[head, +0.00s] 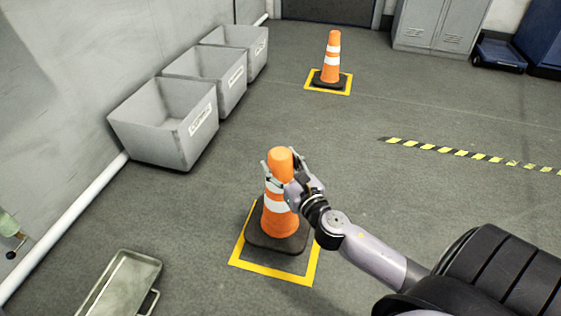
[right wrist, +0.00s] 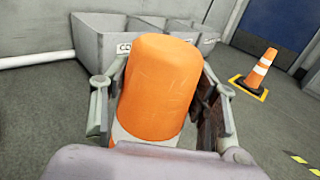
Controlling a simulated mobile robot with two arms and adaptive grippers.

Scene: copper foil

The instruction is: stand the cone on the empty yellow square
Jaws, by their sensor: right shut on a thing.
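The orange cone (head: 279,222) with white bands and a black base is upright, with my right gripper (head: 283,178) shut around its top. In the right wrist view the cone's orange top (right wrist: 158,88) fills the space between the fingers. The base overlaps the far part of the near yellow square (head: 271,273) in the head view. The square's front and left edges show, with bare floor inside the front edge. I cannot tell whether the base touches the floor.
Another cone (head: 331,58) stands in a farther yellow square (head: 343,93). Grey bins (head: 166,128) line the left wall. A metal tray (head: 121,285) is at the lower left. Yellow-black tape (head: 460,152) crosses the right floor. Lockers (head: 437,25) stand at the back. The middle floor is clear.

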